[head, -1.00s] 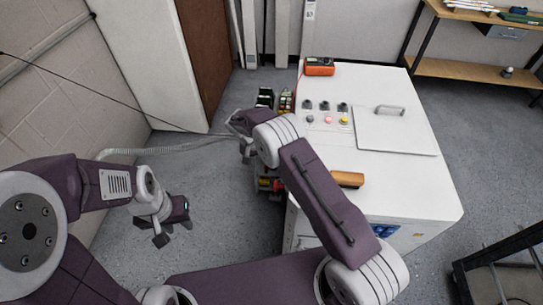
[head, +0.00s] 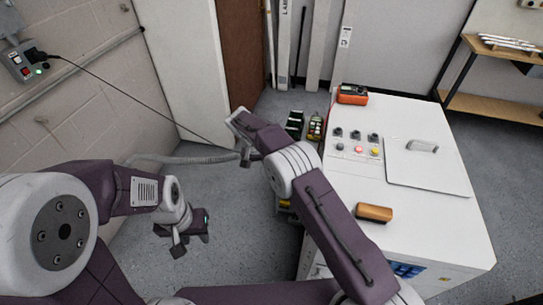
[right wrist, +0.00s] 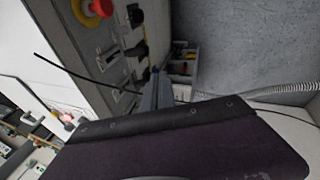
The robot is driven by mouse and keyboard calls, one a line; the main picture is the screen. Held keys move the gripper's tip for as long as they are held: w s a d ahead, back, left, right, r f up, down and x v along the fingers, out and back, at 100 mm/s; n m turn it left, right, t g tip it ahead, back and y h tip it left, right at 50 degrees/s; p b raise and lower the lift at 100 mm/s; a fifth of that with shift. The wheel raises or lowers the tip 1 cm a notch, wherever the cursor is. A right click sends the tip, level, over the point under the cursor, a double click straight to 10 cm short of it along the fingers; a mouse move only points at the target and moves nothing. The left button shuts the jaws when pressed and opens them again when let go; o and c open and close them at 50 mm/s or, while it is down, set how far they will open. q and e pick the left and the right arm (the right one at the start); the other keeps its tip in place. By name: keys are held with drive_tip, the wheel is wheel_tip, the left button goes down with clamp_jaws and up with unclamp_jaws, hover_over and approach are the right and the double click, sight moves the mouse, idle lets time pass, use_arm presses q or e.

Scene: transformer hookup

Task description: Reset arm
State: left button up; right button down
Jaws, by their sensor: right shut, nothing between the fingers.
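My left gripper (head: 190,236) hangs over the grey floor at the left in the head view. Its fingers are apart with nothing between them. My right arm reaches across the middle, beside the white cabinet (head: 440,235). In the right wrist view my right gripper (right wrist: 157,88) is shut and empty. It points toward the grey panel, with a red knob (right wrist: 101,8) at the top and black switches near it.
The cabinet top carries an orange meter (head: 352,95), a brown block (head: 374,213), several buttons and a handled lid (head: 430,172). A thin black cable runs from a wall socket box (head: 24,62). A wooden shelf (head: 490,107) stands at the back right.

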drive_tip(key=w+d+r+m+p, duration=0.1)
drive_tip(key=d+r+m+p, duration=0.1)
drive_tip(key=d+r, duration=0.8)
drive_tip(key=s+d+r+y, duration=0.2)
drive_tip(key=s+d+r, duration=0.2)
drive_tip(key=s+r, duration=0.4)
drive_tip(key=s+f+n, duration=0.1)
drive_tip(key=s+f, duration=0.2)
drive_tip(key=s, duration=0.3)
drive_tip(key=s+f+n+y+p, duration=0.1)
drive_tip(key=s+f, duration=0.2)
drive_tip(key=s, duration=0.4)
drive_tip(key=s+f+n+y, duration=0.1)
drive_tip(key=s+f, duration=0.3)
drive_tip(key=s, duration=0.2)
drive_tip(key=shift+s+a, duration=0.15)
drive_tip(key=shift+s, duration=0.25)
drive_tip(key=shift+w+n, duration=0.25)
drive_tip(key=shift+n, duration=0.05)
